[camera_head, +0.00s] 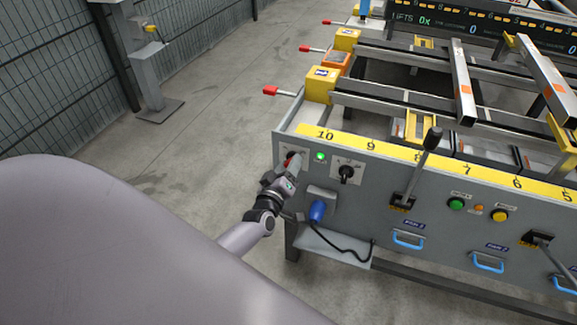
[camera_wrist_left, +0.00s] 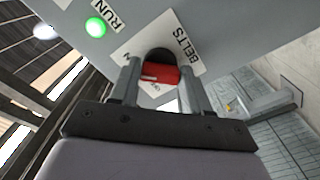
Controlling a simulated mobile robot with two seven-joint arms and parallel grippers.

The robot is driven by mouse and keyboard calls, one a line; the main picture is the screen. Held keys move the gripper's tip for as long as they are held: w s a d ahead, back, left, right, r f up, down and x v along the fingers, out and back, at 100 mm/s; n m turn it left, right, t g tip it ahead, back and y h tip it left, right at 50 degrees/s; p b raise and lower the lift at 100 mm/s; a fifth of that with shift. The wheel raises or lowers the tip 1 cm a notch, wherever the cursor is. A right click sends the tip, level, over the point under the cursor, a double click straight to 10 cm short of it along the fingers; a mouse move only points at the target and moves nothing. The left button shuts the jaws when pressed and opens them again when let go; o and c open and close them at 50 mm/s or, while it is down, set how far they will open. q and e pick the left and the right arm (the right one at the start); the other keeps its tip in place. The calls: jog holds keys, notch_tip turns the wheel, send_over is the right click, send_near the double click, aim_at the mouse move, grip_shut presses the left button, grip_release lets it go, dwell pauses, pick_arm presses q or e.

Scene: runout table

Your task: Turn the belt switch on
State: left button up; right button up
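The belt switch is a red handle on a black round base, on a white plate marked BELTS. In the left wrist view the red handle (camera_wrist_left: 162,75) lies crosswise between my left fingers, filling the space between them. My left gripper (camera_wrist_left: 163,85) appears shut on it, with a finger at each end. In the head view my left gripper (camera_head: 291,167) reaches the upper left corner of the grey panel (camera_head: 335,205) and mostly hides the switch. A green RUN light (camera_wrist_left: 96,27) is lit beside it; it also shows in the head view (camera_head: 320,156). My right gripper is not in view.
A black rotary knob (camera_head: 346,172) sits right of the light. Below are a blue plug (camera_head: 317,211) with a black cable and a lever (camera_head: 424,160) further right. Red-tipped rods (camera_head: 271,91) stick out from the table's left side.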

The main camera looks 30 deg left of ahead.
pick_arm(q)
jog(key=o, duration=0.3)
jog(key=p+v, duration=0.1)
jog(key=v, duration=0.6)
jog(key=shift+s+d, duration=0.1)
dwell(0.6)
